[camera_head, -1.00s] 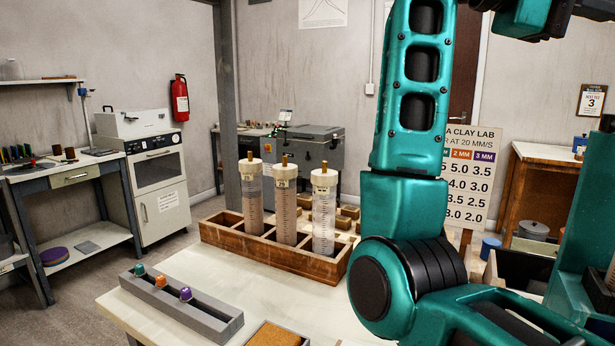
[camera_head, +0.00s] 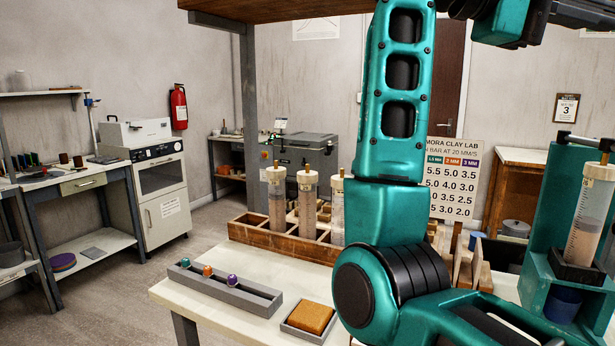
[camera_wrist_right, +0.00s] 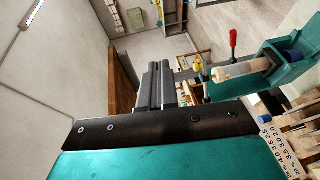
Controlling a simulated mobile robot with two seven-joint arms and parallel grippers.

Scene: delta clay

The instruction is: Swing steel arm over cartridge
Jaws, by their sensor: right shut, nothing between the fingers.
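A cartridge (camera_head: 585,228) with a cream cap and clay-coloured fill stands upright in a teal holder (camera_head: 540,285) at the right edge of the head view. A dark steel arm (camera_head: 585,141) shows above the holder, near the cartridge's cap. I cannot tell whether it lies directly over the cartridge. In the right wrist view the cartridge (camera_wrist_right: 240,70) lies sideways in the picture in the teal holder (camera_wrist_right: 290,58), beside a red handle (camera_wrist_right: 233,38). My right gripper (camera_wrist_right: 165,72) is shut and empty, apart from the cartridge. My left gripper is not in view.
A wooden rack (camera_head: 275,240) holds upright cartridges. A grey tray (camera_head: 225,288) with coloured nozzles and an orange-brown sponge (camera_head: 311,317) lie on the table (camera_head: 210,312). My teal arm link blocks the middle of the head view. Wooden pieces (camera_head: 465,265) stand beside the holder.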

